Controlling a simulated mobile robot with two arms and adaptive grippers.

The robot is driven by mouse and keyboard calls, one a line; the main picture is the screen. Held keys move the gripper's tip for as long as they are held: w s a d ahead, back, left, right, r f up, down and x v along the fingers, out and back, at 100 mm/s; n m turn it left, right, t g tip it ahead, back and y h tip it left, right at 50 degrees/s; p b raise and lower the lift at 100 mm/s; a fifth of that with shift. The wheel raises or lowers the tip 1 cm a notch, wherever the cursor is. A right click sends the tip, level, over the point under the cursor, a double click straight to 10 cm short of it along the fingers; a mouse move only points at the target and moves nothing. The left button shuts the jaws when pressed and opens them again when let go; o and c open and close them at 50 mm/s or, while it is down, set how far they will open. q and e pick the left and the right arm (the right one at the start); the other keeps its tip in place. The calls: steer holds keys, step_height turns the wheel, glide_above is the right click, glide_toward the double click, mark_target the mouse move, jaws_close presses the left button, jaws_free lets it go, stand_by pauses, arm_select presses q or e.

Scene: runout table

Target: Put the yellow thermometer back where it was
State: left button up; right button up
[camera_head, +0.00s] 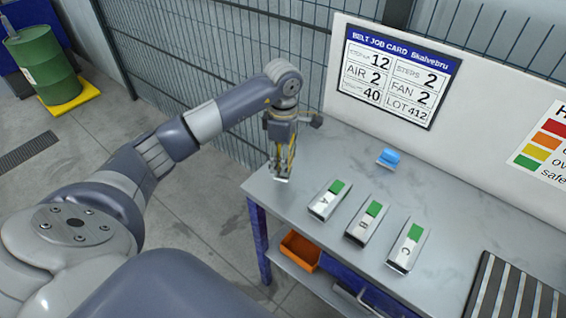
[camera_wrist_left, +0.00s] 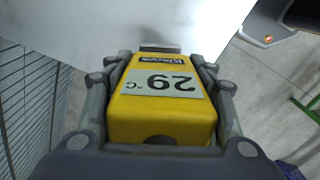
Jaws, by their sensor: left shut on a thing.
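My left gripper (camera_head: 282,166) points down over the far left corner of the grey table (camera_head: 450,223). It is shut on the yellow thermometer (camera_wrist_left: 160,115), which fills the space between the fingers in the left wrist view. The thermometer's display reads 29 °C and appears upside down there. In the head view only thin yellow slivers show between the fingers. I cannot tell whether the thermometer's lower end touches the tabletop. My right gripper is not in view.
Three metal blocks with green tops, A (camera_head: 328,200), B (camera_head: 368,222) and C (camera_head: 408,244), stand in a row on the table. A blue object (camera_head: 388,158) lies behind them. A white board (camera_head: 460,110) with a job card rises at the back. An orange bin (camera_head: 300,252) sits below.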

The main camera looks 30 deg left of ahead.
arm_select(q)
steer(key=shift+f+p, duration=0.85)
steer(key=shift+f, duration=0.75)
steer(key=shift+f+b, duration=0.3)
steer(key=shift+b, duration=0.05)
steer(key=o, duration=1.2)
steer(key=shift+c, duration=0.2)
steer(key=shift+r, duration=0.15)
steer(key=shift+r, duration=0.25)
step_height(320, 180, up, 10)
steer(key=b, duration=0.2)
steer(key=shift+r+b, duration=0.25)
steer(key=shift+b, duration=0.15)
steer(key=shift+r, duration=0.55)
